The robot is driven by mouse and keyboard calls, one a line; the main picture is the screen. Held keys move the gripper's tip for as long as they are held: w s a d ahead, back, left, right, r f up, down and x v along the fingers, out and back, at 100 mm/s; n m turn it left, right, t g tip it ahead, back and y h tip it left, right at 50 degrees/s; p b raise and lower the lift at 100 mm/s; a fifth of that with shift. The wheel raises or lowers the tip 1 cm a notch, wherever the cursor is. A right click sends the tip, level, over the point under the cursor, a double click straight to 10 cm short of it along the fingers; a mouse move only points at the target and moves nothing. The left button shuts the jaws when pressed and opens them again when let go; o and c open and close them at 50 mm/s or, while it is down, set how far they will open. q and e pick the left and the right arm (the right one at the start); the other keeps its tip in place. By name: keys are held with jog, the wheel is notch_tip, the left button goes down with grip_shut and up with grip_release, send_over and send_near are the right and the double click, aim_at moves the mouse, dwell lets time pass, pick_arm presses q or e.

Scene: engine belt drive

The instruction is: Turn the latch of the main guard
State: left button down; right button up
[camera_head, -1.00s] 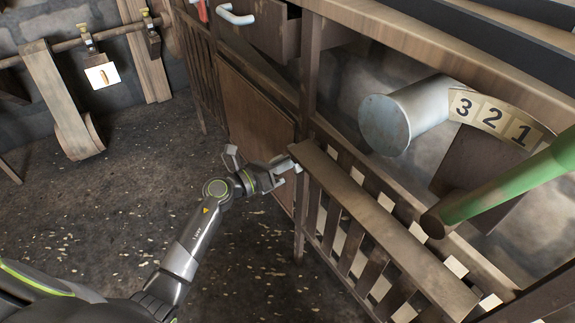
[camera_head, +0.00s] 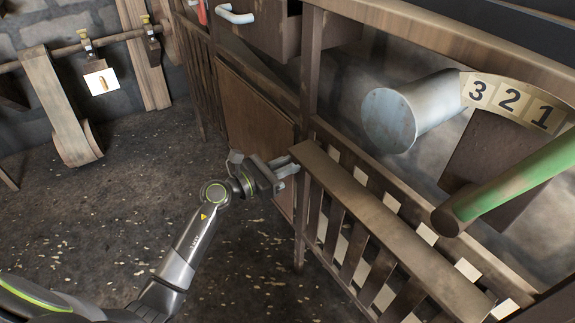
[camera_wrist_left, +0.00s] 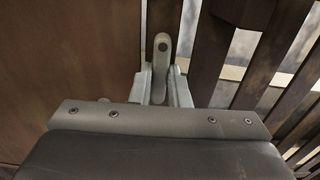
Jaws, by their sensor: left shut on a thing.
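The latch (camera_wrist_left: 161,58) is a small grey metal lever with a round pivot at its top, seen in the left wrist view. It points down, roughly upright in that view. My left gripper (camera_wrist_left: 162,88) is shut on its lower part, one finger on each side. In the head view my left gripper (camera_head: 287,167) reaches the left end of the slatted wooden guard (camera_head: 395,240); the latch itself is mostly hidden there by the fingers. My right gripper is not in view.
A plain brown wooden panel (camera_head: 255,125) stands left of the guard. Behind the guard are a grey cylinder (camera_head: 390,120), a number strip (camera_head: 510,100) and a green bar (camera_head: 510,185). A belt hangs from a shaft at the far left. The floor on the left is clear.

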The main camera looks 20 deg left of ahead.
pick_arm(q)
jog(key=shift+f, duration=0.1)
jog(key=c, duration=1.4)
grip_release()
jog(key=shift+s, duration=0.1)
